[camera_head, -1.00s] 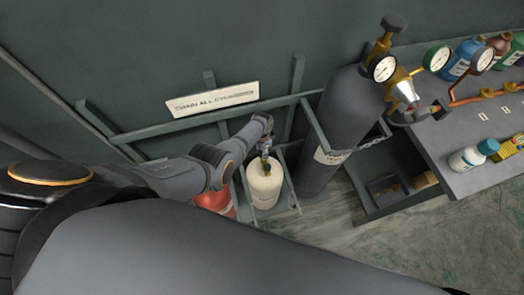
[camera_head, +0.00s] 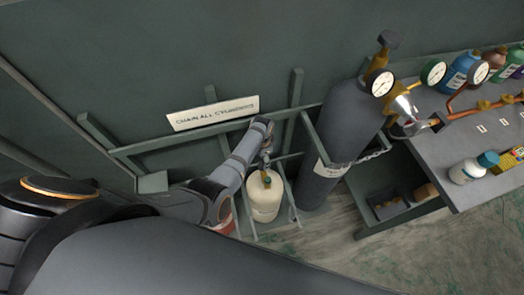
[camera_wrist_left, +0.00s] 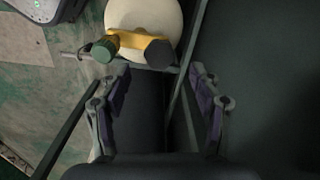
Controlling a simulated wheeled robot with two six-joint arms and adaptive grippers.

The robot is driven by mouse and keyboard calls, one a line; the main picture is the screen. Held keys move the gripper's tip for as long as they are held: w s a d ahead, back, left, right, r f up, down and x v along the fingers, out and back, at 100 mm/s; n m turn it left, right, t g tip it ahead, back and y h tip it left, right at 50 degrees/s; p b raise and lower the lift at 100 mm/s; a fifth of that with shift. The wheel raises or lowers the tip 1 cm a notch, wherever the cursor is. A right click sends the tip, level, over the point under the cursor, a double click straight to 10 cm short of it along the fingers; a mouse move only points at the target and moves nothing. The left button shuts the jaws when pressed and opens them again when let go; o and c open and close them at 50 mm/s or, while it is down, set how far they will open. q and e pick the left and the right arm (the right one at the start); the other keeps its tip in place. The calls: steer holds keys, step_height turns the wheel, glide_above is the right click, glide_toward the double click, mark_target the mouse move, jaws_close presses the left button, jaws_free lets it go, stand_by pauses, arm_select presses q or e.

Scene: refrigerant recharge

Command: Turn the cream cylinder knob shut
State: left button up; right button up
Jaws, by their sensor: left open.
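The cream cylinder (camera_head: 264,207) stands upright in the rack, and its rounded top shows in the left wrist view (camera_wrist_left: 143,14). Its yellow valve (camera_wrist_left: 131,44) has a green knob (camera_wrist_left: 105,48) on the left and a dark knob or cap (camera_wrist_left: 160,53) on the right. My left gripper (camera_head: 266,160) is just behind the valve in the head view. In the left wrist view its fingers (camera_wrist_left: 160,82) are spread wide with nothing between them, and the valve lies beyond the tips, apparently not touched. My right gripper is not in view.
A tall grey cylinder (camera_head: 337,125) with gauges stands close on the right. Green rack rails (camera_head: 222,127) and a sign (camera_head: 213,113) are behind. A red cylinder (camera_head: 226,222) is mostly hidden by my left arm. A workbench (camera_head: 430,145) with bottles is at right.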

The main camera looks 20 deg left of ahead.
mark_target(262, 165)
arm_select(q)
step_height(262, 165, up, 7)
steer(key=shift+f, duration=0.15)
stand_by(0.5)
